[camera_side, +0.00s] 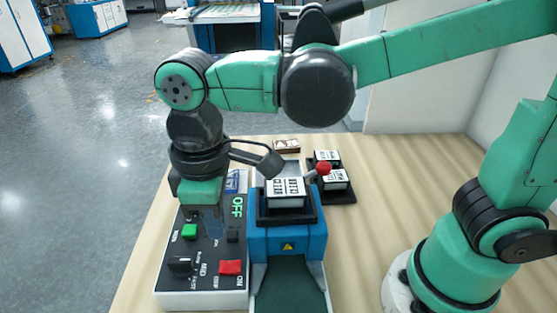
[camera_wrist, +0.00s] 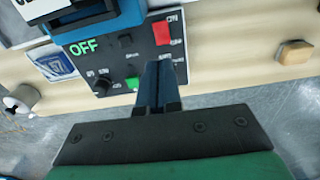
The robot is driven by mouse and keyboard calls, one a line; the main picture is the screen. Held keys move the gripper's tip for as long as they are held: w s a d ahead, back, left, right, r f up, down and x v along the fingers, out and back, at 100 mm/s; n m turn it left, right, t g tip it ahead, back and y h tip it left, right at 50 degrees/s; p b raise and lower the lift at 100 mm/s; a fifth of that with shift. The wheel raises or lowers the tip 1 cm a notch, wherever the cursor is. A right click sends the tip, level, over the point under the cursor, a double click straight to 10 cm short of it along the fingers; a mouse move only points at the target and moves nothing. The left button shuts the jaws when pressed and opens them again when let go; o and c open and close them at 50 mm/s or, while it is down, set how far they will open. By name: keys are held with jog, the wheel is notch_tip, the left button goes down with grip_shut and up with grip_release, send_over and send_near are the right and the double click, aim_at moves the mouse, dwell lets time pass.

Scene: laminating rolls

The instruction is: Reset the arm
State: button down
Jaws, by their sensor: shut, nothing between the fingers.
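My gripper (camera_wrist: 159,66) is shut and empty in the wrist view, its two dark fingers together in front of the control panel. In the side view my gripper (camera_side: 205,212) points down over the far part of the black control panel (camera_side: 208,247), and its fingertips are hard to make out against it. The panel carries a green button (camera_side: 190,231), a red button (camera_side: 230,267), a dark knob (camera_side: 180,265) and a green OFF display (camera_side: 237,207). I cannot tell whether the fingers touch the panel.
A blue machine (camera_side: 258,243) stands right of the panel, with a white labelled block (camera_side: 286,190) on top and a red-knobbed lever (camera_side: 323,168) beside it. More labelled blocks (camera_side: 334,178) sit behind. A blue-and-white card (camera_wrist: 55,63) and a tan block (camera_wrist: 294,52) lie near the table edge.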

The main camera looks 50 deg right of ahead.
jog(key=w+d+m+t, duration=0.1)
jog(key=d+m, duration=0.1)
jog(key=d, duration=0.1)
jog(key=w+d+m+t, duration=0.1)
jog(key=d+m+t, duration=0.1)
jog(key=d, duration=0.2)
jog(key=d+m+t, duration=0.1)
jog(key=d+m, duration=0.1)
jog(key=d, duration=0.1)
jog(key=shift+w+d+r+y, duration=0.35)
jog(key=shift+w+r+y, duration=0.05)
jog(key=s+d+m+t+h, duration=0.1)
jog(key=d+m+t, duration=0.1)
jog(key=d, duration=0.4)
jog(key=shift+s+d+f+m+t, duration=0.3)
jog(key=shift+s+f+m+t, duration=0.1)
jog(key=shift+t, duration=0.1)
